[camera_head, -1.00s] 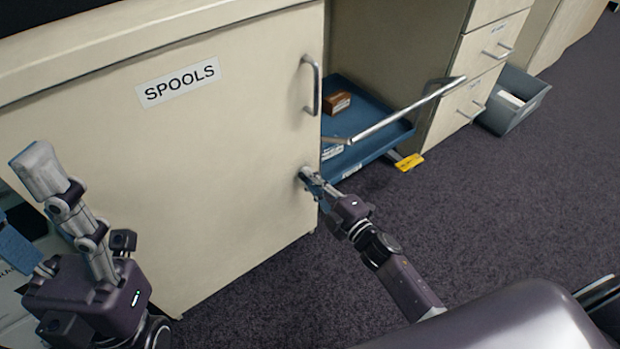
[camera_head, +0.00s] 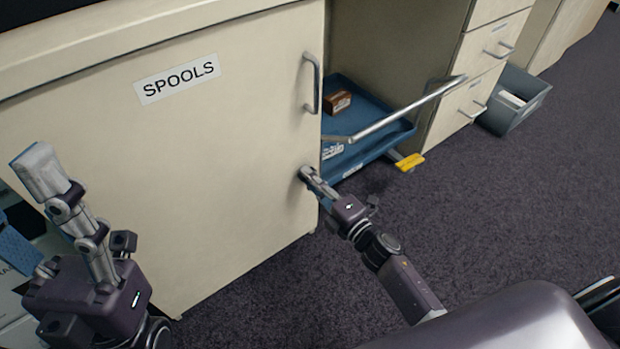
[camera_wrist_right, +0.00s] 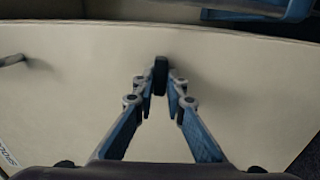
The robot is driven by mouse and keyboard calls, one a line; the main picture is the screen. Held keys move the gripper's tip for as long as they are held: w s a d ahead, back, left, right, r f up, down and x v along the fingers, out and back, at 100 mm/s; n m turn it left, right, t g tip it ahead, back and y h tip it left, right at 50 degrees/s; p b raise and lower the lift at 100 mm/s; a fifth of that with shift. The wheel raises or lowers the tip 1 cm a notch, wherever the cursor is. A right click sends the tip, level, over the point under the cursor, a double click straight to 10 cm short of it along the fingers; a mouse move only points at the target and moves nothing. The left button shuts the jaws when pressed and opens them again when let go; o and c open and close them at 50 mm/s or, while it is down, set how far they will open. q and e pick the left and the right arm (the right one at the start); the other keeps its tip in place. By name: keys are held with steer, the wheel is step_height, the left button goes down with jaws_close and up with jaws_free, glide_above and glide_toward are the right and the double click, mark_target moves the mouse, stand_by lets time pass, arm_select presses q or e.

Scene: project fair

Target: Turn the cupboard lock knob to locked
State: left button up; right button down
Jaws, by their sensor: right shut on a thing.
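The cupboard door (camera_head: 215,150) is beige, shut, and carries a "SPOOLS" label. Its lock knob (camera_head: 303,172) sits low near the door's right edge, below the bar handle, mostly covered by my right gripper (camera_head: 307,176). In the right wrist view the knob (camera_wrist_right: 160,76) is a small dark bar, lined up between the fingertips. My right gripper (camera_wrist_right: 161,92) is shut on it. No lock markings can be read. My left gripper (camera_head: 27,208) is at the left in front of the door, fingers spread, holding nothing visible.
A metal handle (camera_head: 312,84) stands out above the knob. A blue cart (camera_head: 372,150) with a silver push bar (camera_head: 410,108) stands just right of the door, close to my right gripper. A grey bin (camera_head: 520,112) stands by the drawers. The carpet at right is clear.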

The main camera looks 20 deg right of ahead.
steer(key=c, duration=2)
jaws_free()
steer(key=shift+o, duration=0.2)
steer(key=v, duration=1.2)
